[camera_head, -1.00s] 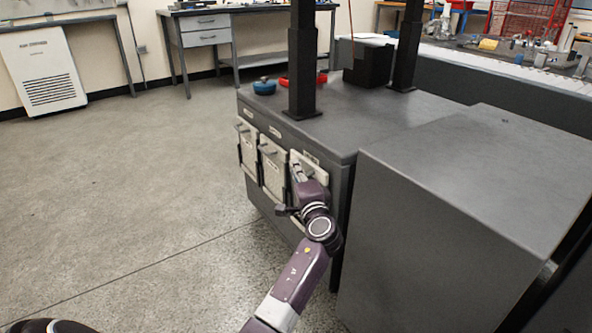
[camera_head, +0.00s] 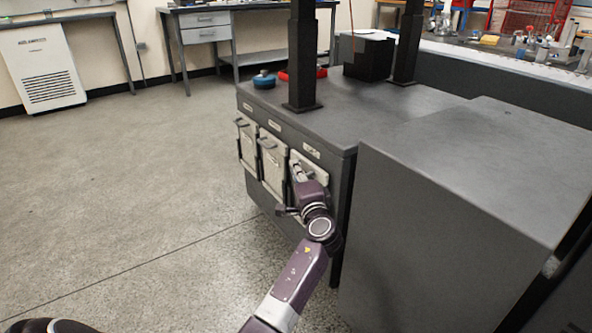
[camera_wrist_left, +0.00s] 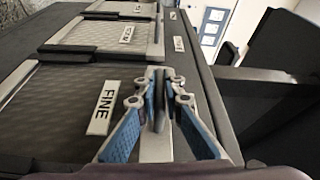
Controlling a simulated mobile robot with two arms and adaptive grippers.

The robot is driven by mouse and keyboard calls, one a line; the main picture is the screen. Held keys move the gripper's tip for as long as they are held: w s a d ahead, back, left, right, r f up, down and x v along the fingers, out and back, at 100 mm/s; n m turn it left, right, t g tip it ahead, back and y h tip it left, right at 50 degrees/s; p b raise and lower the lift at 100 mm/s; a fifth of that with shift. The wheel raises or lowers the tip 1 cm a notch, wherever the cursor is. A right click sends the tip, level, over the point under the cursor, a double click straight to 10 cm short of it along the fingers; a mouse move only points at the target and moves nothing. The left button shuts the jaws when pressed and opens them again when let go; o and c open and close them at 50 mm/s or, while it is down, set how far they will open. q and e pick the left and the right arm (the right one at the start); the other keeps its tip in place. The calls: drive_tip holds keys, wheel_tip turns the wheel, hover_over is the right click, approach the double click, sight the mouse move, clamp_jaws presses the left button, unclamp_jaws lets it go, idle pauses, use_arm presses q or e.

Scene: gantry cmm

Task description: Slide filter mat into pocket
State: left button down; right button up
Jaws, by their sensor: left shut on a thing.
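The filter mat is a pale framed panel (camera_head: 318,172) at the near end of a row on the dark cabinet's side. In the left wrist view its dark mesh face (camera_wrist_left: 45,105) carries a FINE label (camera_wrist_left: 103,107). My left gripper (camera_head: 299,172) is at this panel and partly hides it. My right gripper is not in view.
Two similar framed panels (camera_head: 272,163) (camera_head: 247,143) hang farther along the cabinet (camera_head: 370,115). Dark posts (camera_head: 302,60) and a black block (camera_head: 367,58) stand on top. A large grey box (camera_head: 440,220) stands close on the right. The floor to the left is clear.

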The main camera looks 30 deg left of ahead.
use_arm(q)
drive_tip(key=c, duration=2)
unclamp_jaws()
drive_tip(key=shift+s+d+f, duration=0.1)
drive_tip(key=shift+s+d, duration=0.25)
drive_tip(key=shift+d, duration=0.05)
drive_tip(key=v, duration=1.1)
